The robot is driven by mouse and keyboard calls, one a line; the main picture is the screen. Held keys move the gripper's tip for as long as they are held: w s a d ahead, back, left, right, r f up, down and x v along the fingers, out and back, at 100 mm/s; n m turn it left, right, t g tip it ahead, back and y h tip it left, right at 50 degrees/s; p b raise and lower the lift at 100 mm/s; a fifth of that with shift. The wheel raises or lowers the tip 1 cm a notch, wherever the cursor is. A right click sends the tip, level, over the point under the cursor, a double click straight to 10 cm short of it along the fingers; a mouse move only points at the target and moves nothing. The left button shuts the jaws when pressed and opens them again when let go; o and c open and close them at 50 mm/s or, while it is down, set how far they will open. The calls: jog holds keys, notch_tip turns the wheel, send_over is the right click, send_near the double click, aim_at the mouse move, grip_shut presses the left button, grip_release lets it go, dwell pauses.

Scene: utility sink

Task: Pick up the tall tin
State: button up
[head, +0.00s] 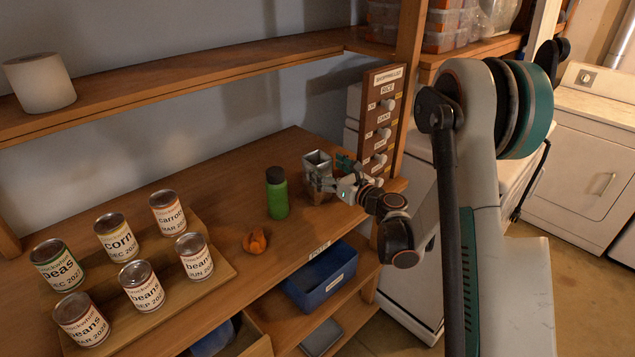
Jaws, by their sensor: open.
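A tall, square grey metal tin (317,161) with an open-looking top stands on the wooden shelf, near its right end. My gripper (329,182) is at the tin's right front side, reaching in from the right, with its jaws open. A finger overlaps the tin's lower part in the picture. I cannot tell whether the fingers are around the tin or only beside it, or whether they touch it. The lower right of the tin is partly hidden by the gripper.
A green bottle (277,197) with a dark cap stands just left of the tin. An orange lump (254,241) lies nearer the front edge. Several labelled cans stand on a board (218,270) at left. A wooden panel with knobs (386,118) rises behind my gripper. A blue bin (322,291) sits below.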

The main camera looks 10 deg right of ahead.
aim_at(311, 157)
jog(key=x, duration=0.4)
jog(key=shift+a+b, duration=0.1)
jog(key=shift+b, duration=0.25)
jog(key=c, duration=1.8)
jog(key=shift+o, duration=0.2)
jog(key=shift+r, duration=0.1)
